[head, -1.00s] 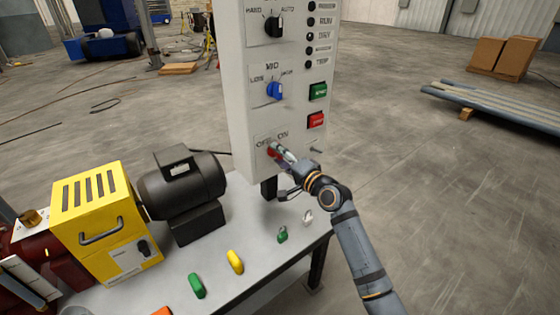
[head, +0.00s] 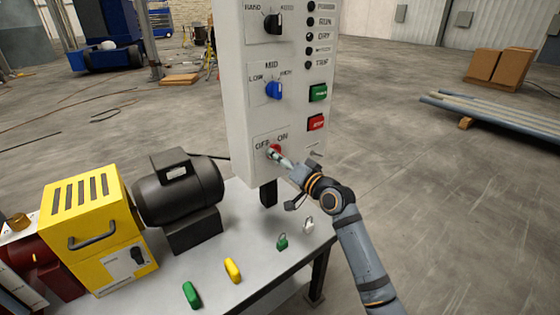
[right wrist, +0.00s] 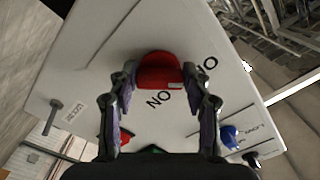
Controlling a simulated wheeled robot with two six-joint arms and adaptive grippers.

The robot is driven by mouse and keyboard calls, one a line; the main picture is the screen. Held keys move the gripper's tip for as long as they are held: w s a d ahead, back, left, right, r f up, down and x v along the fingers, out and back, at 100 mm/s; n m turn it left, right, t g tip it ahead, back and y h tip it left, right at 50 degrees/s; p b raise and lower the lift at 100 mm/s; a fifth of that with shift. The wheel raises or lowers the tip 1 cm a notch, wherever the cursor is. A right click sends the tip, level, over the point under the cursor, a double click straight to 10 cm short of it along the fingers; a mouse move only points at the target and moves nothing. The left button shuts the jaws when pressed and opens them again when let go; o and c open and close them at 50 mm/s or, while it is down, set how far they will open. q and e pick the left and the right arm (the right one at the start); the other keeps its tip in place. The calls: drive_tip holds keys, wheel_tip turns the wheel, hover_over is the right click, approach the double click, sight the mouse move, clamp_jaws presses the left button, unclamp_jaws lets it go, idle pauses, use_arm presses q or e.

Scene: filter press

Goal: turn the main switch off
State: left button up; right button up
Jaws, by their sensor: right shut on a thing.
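The main switch is a red knob (head: 275,149) low on the front of the grey control panel, under the OFF and ON labels. It shows close up in the right wrist view (right wrist: 158,68), with a pale mark at its lower edge near the ON lettering. My right gripper (head: 279,156) reaches it from the lower right. In the right wrist view its fingers (right wrist: 160,80) are on either side of the knob, shut on it. The fingers partly hide the knob in the head view, and I cannot tell its exact setting. My left gripper is out of view.
Above the switch are a red button (head: 317,123), a green button (head: 318,92) and a blue selector (head: 273,90). The table (head: 262,270) below holds a black motor (head: 178,190), a yellow box (head: 92,232) and small coloured pieces.

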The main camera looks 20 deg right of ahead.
drive_tip(key=shift+f, duration=0.1)
drive_tip(key=o, duration=1.2)
drive_tip(key=shift+c, duration=0.2)
drive_tip(key=v, duration=0.7)
drive_tip(key=shift+s, duration=0.25)
drive_tip(key=shift+d, duration=0.1)
